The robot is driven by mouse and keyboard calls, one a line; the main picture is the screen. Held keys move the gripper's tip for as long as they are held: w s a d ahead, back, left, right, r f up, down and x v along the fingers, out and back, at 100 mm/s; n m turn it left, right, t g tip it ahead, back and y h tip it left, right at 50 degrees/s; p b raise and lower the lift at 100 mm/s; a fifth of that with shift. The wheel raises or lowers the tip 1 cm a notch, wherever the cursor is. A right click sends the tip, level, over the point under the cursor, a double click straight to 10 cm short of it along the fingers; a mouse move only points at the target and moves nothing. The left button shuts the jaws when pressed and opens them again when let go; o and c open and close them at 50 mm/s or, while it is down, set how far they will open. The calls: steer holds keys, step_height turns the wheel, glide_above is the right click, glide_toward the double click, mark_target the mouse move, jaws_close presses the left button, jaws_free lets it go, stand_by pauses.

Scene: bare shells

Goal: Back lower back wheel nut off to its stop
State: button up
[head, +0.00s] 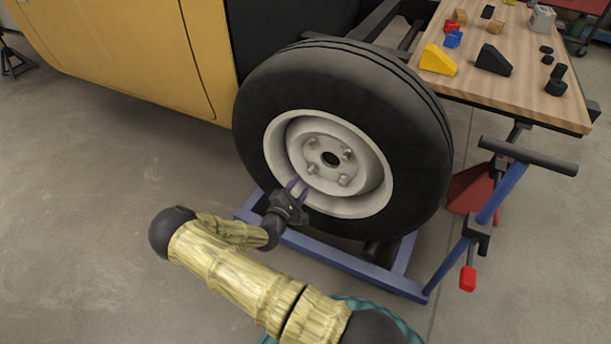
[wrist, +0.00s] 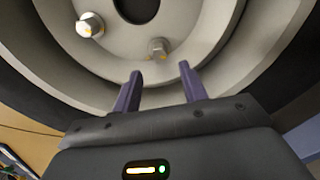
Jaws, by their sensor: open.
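The wheel (head: 420,130) has a pale grey steel rim with several nuts around a dark centre hole. The lower-left nut (head: 313,169) is the one nearest my gripper (head: 298,187). In the wrist view a nut (wrist: 158,48) shows just beyond and between the two purple fingertips (wrist: 160,74), apart from them. My gripper is open and empty, pointing at the wheel face from its lower left. Another nut (wrist: 90,25) shows at the upper left of the wrist view. The lower-right nut (head: 343,180) is visible in the head view.
A blue frame (head: 335,257) lies under the wheel, with a blue stand bearing a black crossbar (head: 528,156) at right. A wooden bench (head: 510,92) with blocks and small parts stands behind right. A yellow body panel (head: 140,55) is at left.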

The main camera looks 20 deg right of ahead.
steer(key=p+v, duration=0.2)
steer(key=v, duration=0.8)
steer(key=shift+s+a, duration=0.25)
